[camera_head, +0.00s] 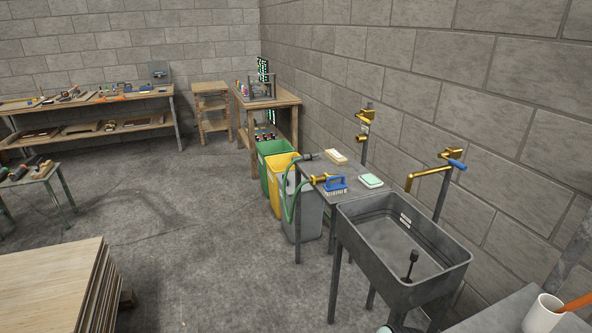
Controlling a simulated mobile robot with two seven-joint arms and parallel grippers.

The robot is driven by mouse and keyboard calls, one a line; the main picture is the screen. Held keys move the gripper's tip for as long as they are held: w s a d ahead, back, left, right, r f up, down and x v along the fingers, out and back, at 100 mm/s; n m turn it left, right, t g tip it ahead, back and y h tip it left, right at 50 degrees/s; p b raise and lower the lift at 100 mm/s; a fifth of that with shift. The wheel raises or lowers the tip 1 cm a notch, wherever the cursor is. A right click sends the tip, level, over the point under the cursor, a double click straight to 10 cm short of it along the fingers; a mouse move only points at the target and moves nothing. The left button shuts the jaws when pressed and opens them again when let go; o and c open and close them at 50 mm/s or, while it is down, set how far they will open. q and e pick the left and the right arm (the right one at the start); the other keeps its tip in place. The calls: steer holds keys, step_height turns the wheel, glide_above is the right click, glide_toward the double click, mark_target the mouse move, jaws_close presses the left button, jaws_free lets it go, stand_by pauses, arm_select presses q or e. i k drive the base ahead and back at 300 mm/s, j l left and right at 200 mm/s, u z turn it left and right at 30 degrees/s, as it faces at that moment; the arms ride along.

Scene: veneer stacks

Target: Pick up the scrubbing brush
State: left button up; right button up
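A scrubbing brush (336,184) with a blue handle and pale bristles lies on the grey metal side table (347,196) left of the sink. A green-and-white sponge-like block (371,181) lies just to its right. A yellowish block (337,158) lies farther back on the same table. A brass nozzle on a green hose (292,203) is at the brush's left.
A deep grey sink (352,240) with a brass tap (430,177) stands right of the table, against the block wall. Green, yellow and grey bins (302,213) stand left of it. A veneer stack (48,285) is at front left. The floor between is clear.

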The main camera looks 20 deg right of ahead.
mark_target(329, 189)
steer(key=i+j+z, duration=0.2)
steer(key=i, duration=0.25)
steer(key=i+z, duration=0.25)
steer(key=i, duration=0.2)
steer(key=i+j+z, duration=0.2)
steer(key=i, duration=0.2)
steer(key=i+j+z, duration=0.1)
steer(key=i+z, duration=0.15)
steer(key=z, duration=0.2)
steer(key=i+j+z, duration=0.15)
steer(key=z, duration=0.35)
steer(key=i+j+z, duration=0.2)
steer(key=z, duration=0.25)
